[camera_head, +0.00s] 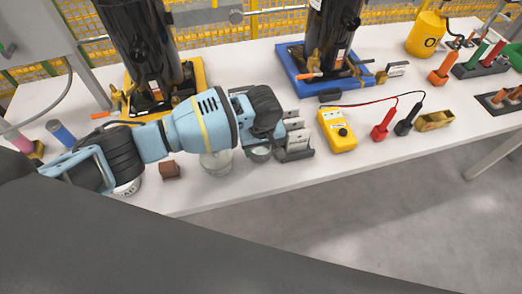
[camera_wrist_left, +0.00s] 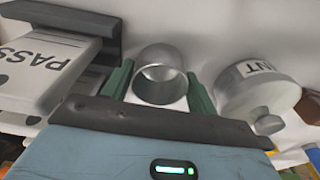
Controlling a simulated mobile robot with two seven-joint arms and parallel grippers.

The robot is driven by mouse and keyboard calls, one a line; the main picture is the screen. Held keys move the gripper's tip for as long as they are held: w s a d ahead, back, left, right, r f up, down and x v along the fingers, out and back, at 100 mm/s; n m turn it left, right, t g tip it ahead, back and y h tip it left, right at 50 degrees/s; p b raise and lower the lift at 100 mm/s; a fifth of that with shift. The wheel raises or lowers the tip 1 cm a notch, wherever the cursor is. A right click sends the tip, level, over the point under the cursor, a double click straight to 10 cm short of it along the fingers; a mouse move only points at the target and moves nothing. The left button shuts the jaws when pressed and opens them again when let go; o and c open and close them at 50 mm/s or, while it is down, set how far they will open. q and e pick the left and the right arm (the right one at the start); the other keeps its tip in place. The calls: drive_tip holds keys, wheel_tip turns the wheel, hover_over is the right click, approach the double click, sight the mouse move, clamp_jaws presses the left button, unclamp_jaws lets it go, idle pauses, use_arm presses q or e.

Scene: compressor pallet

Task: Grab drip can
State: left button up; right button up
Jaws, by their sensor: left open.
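A small open metal can (camera_wrist_left: 161,62), which looks like the drip can, stands between the green fingers of my left gripper (camera_wrist_left: 160,92) in the left wrist view. The fingers are open, one on each side of it; I cannot tell whether they touch it. In the head view the can (camera_head: 260,154) shows just below the dark wrist end of my left arm, at the front part of the table. My left fingers are mostly hidden there behind the wrist. My right gripper is not in view.
A larger lidded can (camera_wrist_left: 262,88) with a partly readable label stands to the right in the wrist view. A rack of PASS tags (camera_wrist_left: 45,65) stands close on the left. A yellow meter (camera_head: 337,130) and a brown block (camera_head: 170,170) are on the white table (camera_head: 300,186).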

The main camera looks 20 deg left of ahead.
use_arm(q)
drive_tip(key=shift+f, duration=0.25)
drive_tip(key=shift+c, duration=0.5)
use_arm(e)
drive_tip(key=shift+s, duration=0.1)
use_arm(q)
drive_tip(key=c, duration=0.7)
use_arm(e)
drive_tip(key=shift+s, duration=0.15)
use_arm(q)
drive_tip(key=shift+o, duration=0.2)
drive_tip(key=shift+r, duration=0.1)
